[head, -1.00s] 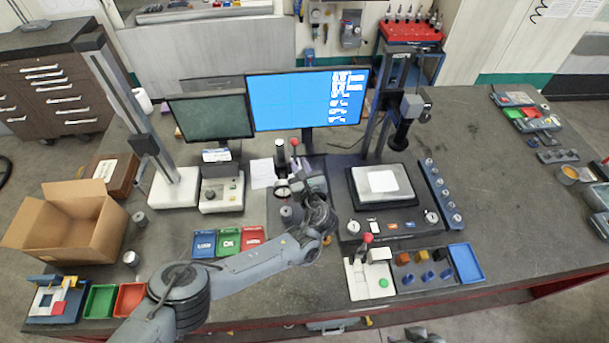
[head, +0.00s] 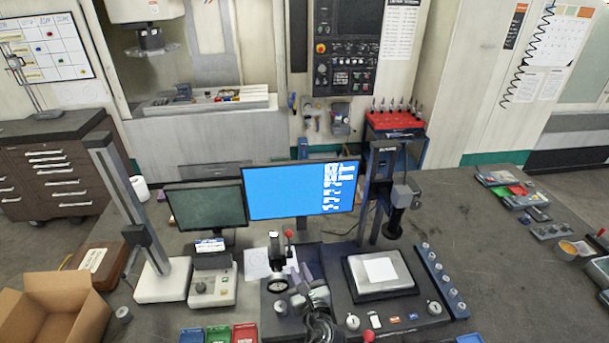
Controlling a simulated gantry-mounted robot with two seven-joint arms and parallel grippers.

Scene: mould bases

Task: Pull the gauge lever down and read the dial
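The gauge stand (head: 274,247) is a small dark post on a dark base, left of centre and in front of the blue screen. Its lever ends in a red knob (head: 289,234), which sits up high beside the post. The round dial (head: 278,286) shows low on the stand; its reading is too small to make out. My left gripper (head: 303,297) is just right of the dial, below the red knob and apart from it. Its fingers are too small and overlapped to tell whether they are open or shut. My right gripper is out of view.
A blue monitor (head: 301,192) and a dark monitor (head: 207,206) stand behind. A control box (head: 213,287) is to the left. A press-like column (head: 378,200) and a square plate (head: 381,275) are to the right. The far right bench surface has free room.

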